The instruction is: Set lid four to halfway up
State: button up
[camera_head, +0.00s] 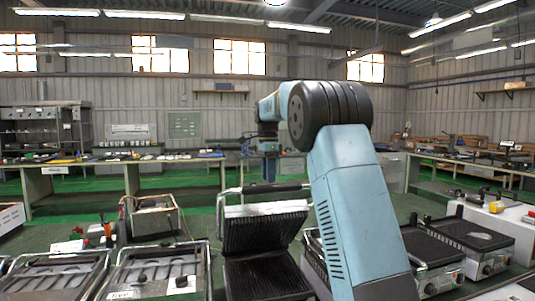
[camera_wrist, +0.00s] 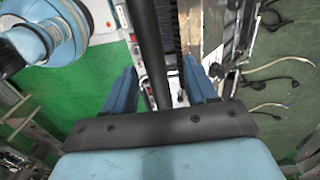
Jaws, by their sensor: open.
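A contact grill in the middle of the head view has its lid (camera_head: 262,232) raised and tilted back, with the black ribbed inner face toward me. Its lower ribbed plate (camera_head: 262,278) lies below. A dark handle bar (camera_head: 283,187) runs along the lid's top. My gripper (camera_head: 269,172) points down close to this bar. In the wrist view my gripper (camera_wrist: 160,85) has its two blue fingers apart, with a dark bar (camera_wrist: 148,45) running between them. I cannot tell whether either finger touches it. I see no readable number marking lid four. My arm hides part of the grill's right side.
More appliances stand left (camera_head: 150,272) and right (camera_head: 470,235) of the grill in a row. A metal box (camera_head: 152,218) stands behind on the left. Long worktables (camera_head: 130,162) line the back. Green floor lies between. Loose cables (camera_wrist: 280,85) show in the wrist view.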

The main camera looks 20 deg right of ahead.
notch_tip(320, 180, up, 9)
jog(key=shift+w, duration=0.45)
jog(key=shift+s, duration=0.1)
jog(key=s+n+t, duration=0.3)
jog(key=s+n, duration=0.6)
jog(key=s, duration=1.4)
jog(key=s+f+n+t, duration=0.1)
jog(key=s+f+n, duration=0.3)
jog(key=s+f, duration=0.4)
jog(key=s+f+n+t, duration=0.2)
jog(key=s+f+n, duration=0.3)
jog(key=s, duration=0.8)
notch_tip(320, 180, down, 4)
jog(key=shift+a+r+t, duration=0.15)
jog(key=shift+t, duration=0.15)
